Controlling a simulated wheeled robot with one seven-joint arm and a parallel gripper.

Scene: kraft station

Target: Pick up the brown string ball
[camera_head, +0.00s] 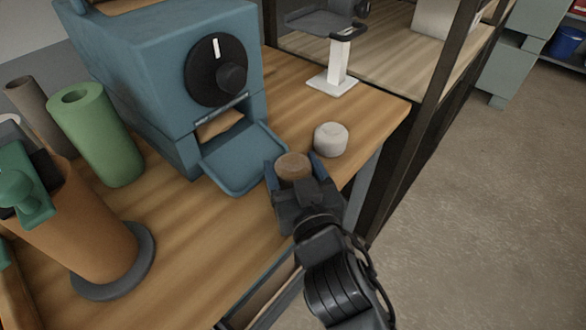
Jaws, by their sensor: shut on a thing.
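The brown string ball (293,166) sits between the two blue-tipped fingers of my gripper (294,171), near the right edge of the wooden table. My gripper is shut on it. The fingers and the gripper body hide the ball's sides and near part. I cannot tell whether the ball touches the tabletop or is held just above it.
A white string ball (331,140) stands just right of my gripper. A blue machine (165,70) with a lowered front flap (238,160) is to the left. Green (97,140) and brown (75,225) rolls stand at the left. A dark post (430,100) rises beyond the table (385,110).

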